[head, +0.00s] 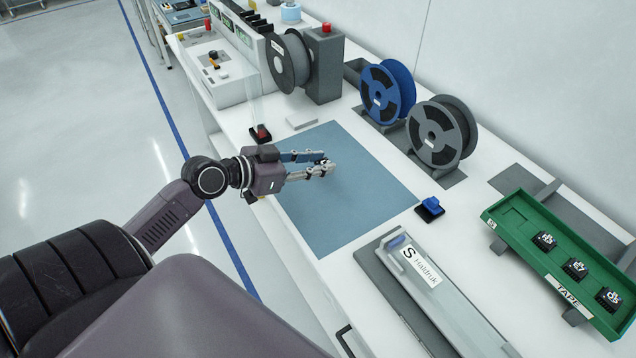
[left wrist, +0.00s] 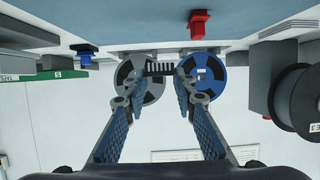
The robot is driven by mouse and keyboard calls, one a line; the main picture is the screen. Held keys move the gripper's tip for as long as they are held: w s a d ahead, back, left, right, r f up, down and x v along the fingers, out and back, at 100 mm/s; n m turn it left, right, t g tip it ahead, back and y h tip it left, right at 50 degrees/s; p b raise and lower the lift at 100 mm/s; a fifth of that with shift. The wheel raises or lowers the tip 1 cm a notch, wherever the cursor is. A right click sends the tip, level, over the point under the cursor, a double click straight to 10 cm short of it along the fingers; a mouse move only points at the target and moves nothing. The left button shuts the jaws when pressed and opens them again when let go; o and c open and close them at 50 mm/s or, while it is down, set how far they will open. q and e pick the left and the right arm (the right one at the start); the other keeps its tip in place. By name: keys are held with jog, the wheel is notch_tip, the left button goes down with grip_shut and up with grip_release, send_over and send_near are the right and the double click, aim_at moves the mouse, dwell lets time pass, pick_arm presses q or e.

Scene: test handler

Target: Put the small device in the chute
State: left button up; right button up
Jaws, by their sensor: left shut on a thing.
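My left gripper (head: 328,165) is above the blue-grey mat, its fingers shut on a small device. The device (left wrist: 160,68) is small and dark with pale leads or teeth along its edge, pinched between the two fingertips in the left wrist view. In the head view the fingers mostly hide it. A long grey and clear channel with a white label reading "S Haldruk" (head: 422,268) lies at the front right of the bench; it looks like the chute. The gripper is apart from it, to its upper left. My right gripper is not in view.
A green tray (head: 517,232) marked TAPE holds three small black devices at the right. Grey and blue reels (head: 388,90) stand along the back. A blue button (head: 431,207) sits between mat and tray; a red button (head: 261,133) is left. The mat (head: 345,225) is clear.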

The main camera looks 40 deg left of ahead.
aim_at(318, 192)
pick_arm(q)
jog(key=shift+f, duration=3.6)
jog(key=shift+f+b, duration=0.1)
jog(key=shift+b, duration=0.25)
jog(key=o, duration=1)
jog(key=shift+c, duration=0.2)
